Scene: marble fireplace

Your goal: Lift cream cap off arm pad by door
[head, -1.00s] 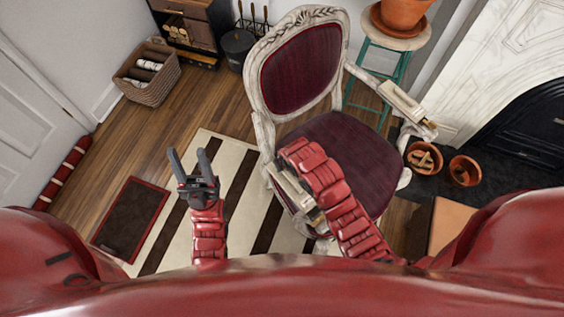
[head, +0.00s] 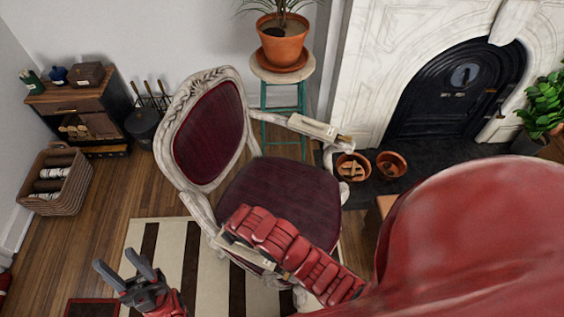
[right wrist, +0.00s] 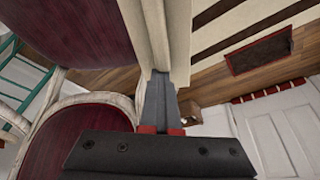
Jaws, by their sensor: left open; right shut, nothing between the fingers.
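A cream arm pad (head: 232,244) lies on the chair's near arm, beside the striped rug. My right arm covers much of it in the head view. In the right wrist view a long cream piece (right wrist: 178,30) stands just beyond my right gripper (right wrist: 161,76). The gripper's fingers are shut with nothing between them, close to that piece's end; I cannot tell whether they touch it. I cannot make out a cap separate from the pad. My left gripper (head: 116,259) is open and empty above the rug, left of the chair.
The chair (head: 215,140) has a dark red seat and a far arm with another cream pad (head: 312,127). A plant pot (head: 283,45) on a stool stands behind it. The fireplace (head: 370,70) is at right, a basket (head: 70,190) at left. The right wrist view shows a white door (right wrist: 290,135).

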